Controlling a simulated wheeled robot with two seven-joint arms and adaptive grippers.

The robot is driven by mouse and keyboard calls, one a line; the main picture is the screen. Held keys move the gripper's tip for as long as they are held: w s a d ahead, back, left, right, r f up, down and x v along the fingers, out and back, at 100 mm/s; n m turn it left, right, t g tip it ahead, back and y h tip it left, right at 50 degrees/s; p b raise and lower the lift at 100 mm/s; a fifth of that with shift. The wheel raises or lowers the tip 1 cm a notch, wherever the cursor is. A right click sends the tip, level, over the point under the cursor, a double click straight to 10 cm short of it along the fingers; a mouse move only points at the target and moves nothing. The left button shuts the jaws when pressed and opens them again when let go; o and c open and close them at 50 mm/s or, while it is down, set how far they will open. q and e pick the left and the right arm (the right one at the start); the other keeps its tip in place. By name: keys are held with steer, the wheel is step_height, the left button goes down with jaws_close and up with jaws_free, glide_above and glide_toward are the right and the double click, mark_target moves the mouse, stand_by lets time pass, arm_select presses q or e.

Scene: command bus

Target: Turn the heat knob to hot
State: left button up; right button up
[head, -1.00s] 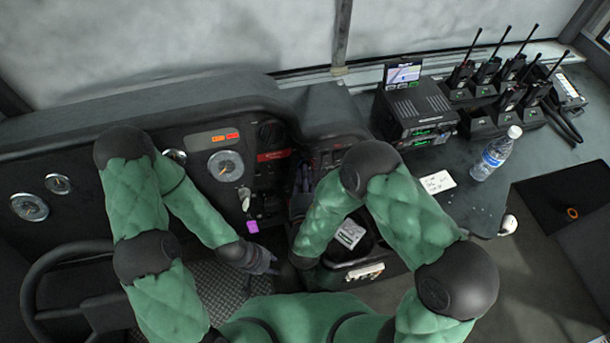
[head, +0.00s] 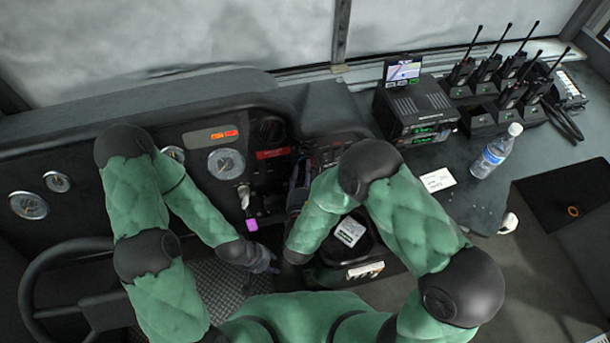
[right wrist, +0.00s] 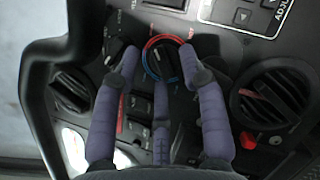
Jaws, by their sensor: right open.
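The heat knob (right wrist: 168,62) is a dark dial with a red and blue ring around it on the black panel in the right wrist view. My right gripper (right wrist: 158,66) is open. Its purple-grey fingers reach up around the knob: one to its left, one to its right and one below. I cannot tell whether any finger touches it. In the head view my right gripper (head: 297,190) is at the panel right of the gauge, and my arm partly hides that area. My left gripper (head: 262,260) hangs low over the floor, away from the panel, its opening unclear.
In the right wrist view, round vents (right wrist: 273,94) flank the knob, rocker switches (right wrist: 138,106) lie below, and a display with an arrow button (right wrist: 243,15) is above. In the head view a purple key tag (head: 251,224) hangs from the dash, and a water bottle (head: 496,150) stands on the right counter.

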steer(key=s+a, duration=0.1)
steer(key=s, duration=1.1)
steer(key=shift+a+r, duration=0.15)
steer(key=shift+r, duration=0.2)
